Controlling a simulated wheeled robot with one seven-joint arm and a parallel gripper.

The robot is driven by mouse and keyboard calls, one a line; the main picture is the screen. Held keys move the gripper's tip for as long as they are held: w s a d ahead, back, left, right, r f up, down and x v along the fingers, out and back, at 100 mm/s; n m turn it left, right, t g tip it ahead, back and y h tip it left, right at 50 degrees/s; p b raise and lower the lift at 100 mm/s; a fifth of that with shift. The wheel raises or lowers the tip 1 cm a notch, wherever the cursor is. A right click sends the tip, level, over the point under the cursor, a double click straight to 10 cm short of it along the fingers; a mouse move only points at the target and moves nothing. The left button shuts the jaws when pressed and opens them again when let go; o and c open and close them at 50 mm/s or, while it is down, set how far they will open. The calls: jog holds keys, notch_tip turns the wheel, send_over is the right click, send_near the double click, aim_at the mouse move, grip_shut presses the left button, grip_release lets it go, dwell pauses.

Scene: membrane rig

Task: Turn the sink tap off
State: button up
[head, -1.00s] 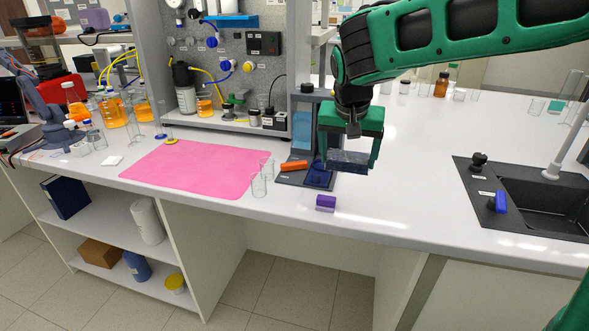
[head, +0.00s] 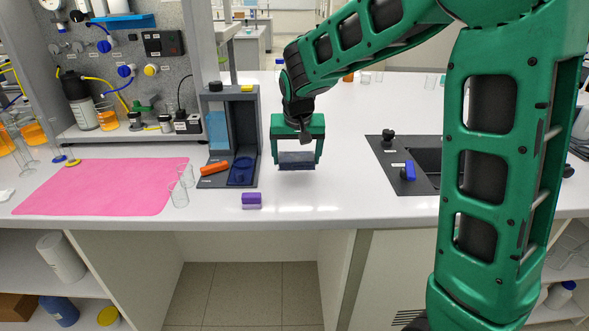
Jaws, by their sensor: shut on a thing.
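The black sink (head: 427,163) is set in the counter at the right, and my arm hides much of it. A blue tap handle (head: 409,171) stands on its dark left rim. A black knob (head: 388,138) is behind it on the same rim. The sink's spout is hidden behind my arm. My gripper (head: 297,160) is left of the sink, over the counter and apart from both handles. It is shut on a flat grey-blue block (head: 297,160), which hangs between its fingers.
A grey stand (head: 216,130) with an orange lever (head: 214,168) is left of my gripper. A purple block (head: 251,200) lies near the counter's front edge. Two clear glasses (head: 179,194) stand by a pink mat (head: 110,188). The counter between stand and sink is mostly clear.

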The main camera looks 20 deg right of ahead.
aim_at(296, 167)
jog(key=shift+f, duration=2)
jog(key=o, duration=0.9)
jog(key=shift+o, duration=0.2)
jog(key=v, duration=1.2)
